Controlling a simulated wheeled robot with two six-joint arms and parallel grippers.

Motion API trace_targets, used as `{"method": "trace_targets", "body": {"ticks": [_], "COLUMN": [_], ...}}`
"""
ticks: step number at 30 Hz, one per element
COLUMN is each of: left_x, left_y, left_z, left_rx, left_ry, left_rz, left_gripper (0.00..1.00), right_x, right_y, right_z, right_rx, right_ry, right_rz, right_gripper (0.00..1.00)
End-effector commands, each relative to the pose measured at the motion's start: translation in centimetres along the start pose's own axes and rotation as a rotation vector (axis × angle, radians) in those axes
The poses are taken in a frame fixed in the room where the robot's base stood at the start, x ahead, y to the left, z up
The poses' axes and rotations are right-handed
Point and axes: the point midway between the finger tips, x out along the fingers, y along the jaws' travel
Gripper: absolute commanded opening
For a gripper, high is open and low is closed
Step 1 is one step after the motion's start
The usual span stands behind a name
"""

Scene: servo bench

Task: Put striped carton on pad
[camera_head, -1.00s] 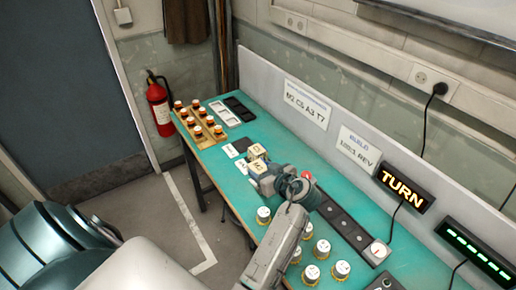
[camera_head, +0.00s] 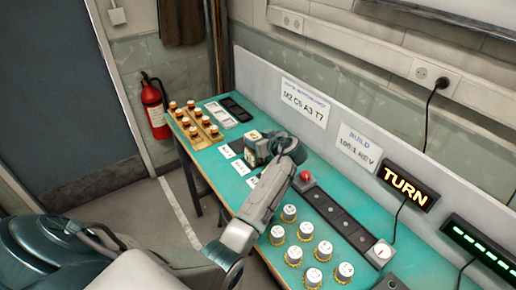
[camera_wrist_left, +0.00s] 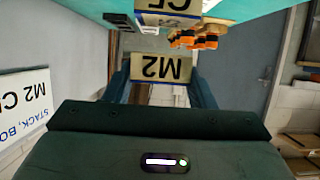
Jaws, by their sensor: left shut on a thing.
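My left gripper (camera_head: 262,150) is over the far half of the teal bench and is shut on a pale box marked M2 (camera_wrist_left: 160,68), which sits between its fingers in the wrist view. Another pale box marked C5 (camera_wrist_left: 168,20) shows just beyond it at the top of that view. In the head view, a cream box top (camera_head: 253,135) shows at the gripper; its mark is too small to read. No stripes can be made out, so I cannot tell which box is the striped carton. My right gripper is not in view.
White-capped jars (camera_head: 306,230) stand nearer me, beside a red button (camera_head: 305,176). Orange-and-white jars (camera_head: 194,122) in a wooden rack, a white tray (camera_head: 220,115) and a black tray (camera_head: 236,109) are at the far end.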

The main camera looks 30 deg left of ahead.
Motion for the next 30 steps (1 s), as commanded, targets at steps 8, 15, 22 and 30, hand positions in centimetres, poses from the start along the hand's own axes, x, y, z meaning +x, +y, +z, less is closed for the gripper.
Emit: {"method": "trace_targets", "body": {"ticks": [8, 15, 22, 30], "left_x": [0.8, 1.0, 0.9, 0.9], "left_y": [-0.1, -0.2, -0.2, -0.2], "left_z": [2.6, 3.0, 2.9, 2.8], "left_rx": [0.004, 0.004, 0.004, 0.005], "left_ry": [-0.004, -0.004, -0.004, -0.004], "left_rz": [-0.001, -0.001, -0.001, -0.002], "left_gripper": [0.27, 0.27, 0.72, 0.72], "right_x": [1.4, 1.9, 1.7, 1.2], "right_y": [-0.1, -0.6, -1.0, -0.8], "right_z": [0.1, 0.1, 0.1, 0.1], "right_rx": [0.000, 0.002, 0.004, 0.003], "right_ry": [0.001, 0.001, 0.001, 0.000], "right_rz": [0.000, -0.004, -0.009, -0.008], "right_gripper": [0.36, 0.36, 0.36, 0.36]}}
